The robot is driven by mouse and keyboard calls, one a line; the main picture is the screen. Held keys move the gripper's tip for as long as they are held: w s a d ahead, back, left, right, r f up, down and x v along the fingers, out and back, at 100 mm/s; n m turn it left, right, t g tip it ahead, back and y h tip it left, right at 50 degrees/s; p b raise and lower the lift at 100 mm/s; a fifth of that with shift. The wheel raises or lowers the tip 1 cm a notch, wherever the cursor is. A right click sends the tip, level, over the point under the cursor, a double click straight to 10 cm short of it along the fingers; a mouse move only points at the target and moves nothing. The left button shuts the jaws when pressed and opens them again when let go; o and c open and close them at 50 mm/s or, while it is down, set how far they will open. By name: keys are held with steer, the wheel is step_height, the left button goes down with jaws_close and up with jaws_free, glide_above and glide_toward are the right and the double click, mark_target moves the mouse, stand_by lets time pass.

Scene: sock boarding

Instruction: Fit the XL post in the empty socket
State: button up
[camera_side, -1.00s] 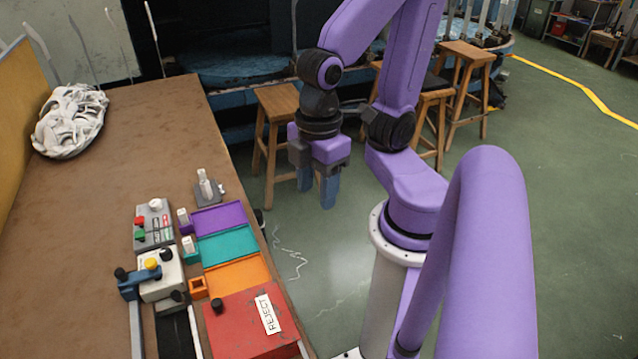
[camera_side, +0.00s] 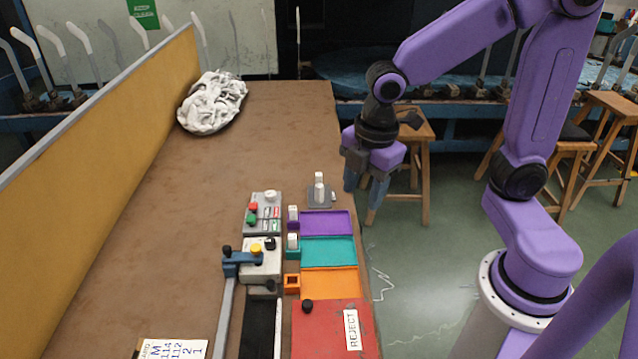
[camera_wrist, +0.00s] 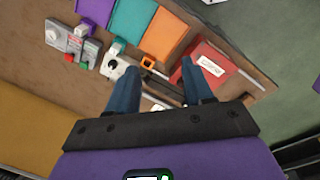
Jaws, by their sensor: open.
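A white post (camera_side: 319,180) stands upright on a grey stand (camera_side: 313,200) behind the purple tray in the side view; no size mark on it is legible. The orange socket (camera_side: 292,283) is empty, beside the orange tray. It also shows in the wrist view (camera_wrist: 148,63). The purple socket (camera_side: 293,224) and the teal socket (camera_side: 292,253) each hold a white post. My gripper (camera_side: 361,187) is open and empty, with fingers pointing down, right of the grey stand, near the table's right edge. Its blue fingers frame the wrist view (camera_wrist: 154,58).
Purple (camera_side: 326,223), teal (camera_side: 328,251) and orange (camera_side: 331,283) trays line the right edge, with a red REJECT bin (camera_side: 325,335) in front. A machine with a blue clamp (camera_side: 242,258) and a button box (camera_side: 263,212) stand left. White cloth (camera_side: 212,102) lies far back. The table's left-middle is clear.

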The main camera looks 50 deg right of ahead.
steer(key=w+d+f+n+h, duration=0.1)
steer(key=w+d+n, duration=0.1)
steer(key=w, duration=0.5)
steer(key=w+d+f+n, duration=0.1)
steer(key=w+d+n, duration=0.15)
steer(key=w, duration=0.45)
steer(key=n+t+h, duration=0.1)
steer(key=n, duration=0.4)
glide_toward(319, 175)
steer(key=x, duration=0.5)
steer(key=shift+s+a, duration=0.1)
steer(key=shift+a, duration=0.35)
steer(key=shift+d+x, duration=0.2)
steer(key=shift+x, duration=1.1)
steer(key=shift+d+x, duration=0.2)
steer(key=shift+x, duration=1.1)
steer(key=shift+r, duration=0.1)
jaws_close()
